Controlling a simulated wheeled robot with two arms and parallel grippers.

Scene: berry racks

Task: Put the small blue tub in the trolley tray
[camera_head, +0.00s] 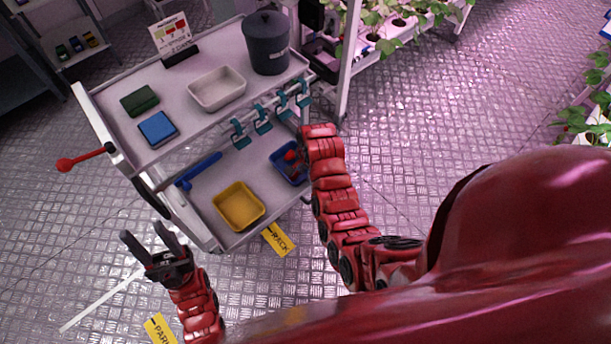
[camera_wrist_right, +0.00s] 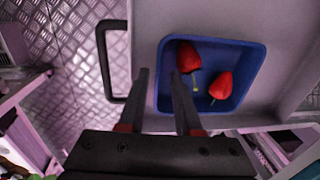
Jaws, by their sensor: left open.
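The small blue tub (camera_head: 278,172) sits on the trolley's lower shelf with red berries in it, partly hidden by my right arm. In the right wrist view the tub (camera_wrist_right: 247,75) holds two strawberries. My right gripper (camera_wrist_right: 159,72) is open there, its fingers apart on either side of the tub's left wall; whether they touch it I cannot tell. In the head view my right gripper is hidden. The trolley's upper tray (camera_head: 190,122) is above. My left gripper (camera_head: 145,232) is open and empty, at the lower left, apart from the trolley.
The upper tray carries a blue block (camera_head: 158,129), a green block (camera_head: 140,100), a white tub (camera_head: 217,89), a grey bucket (camera_head: 267,43) and a sign (camera_head: 172,35). Teal clips (camera_head: 262,119) hang on its front rail. A yellow tub (camera_head: 239,205) stands on the lower shelf.

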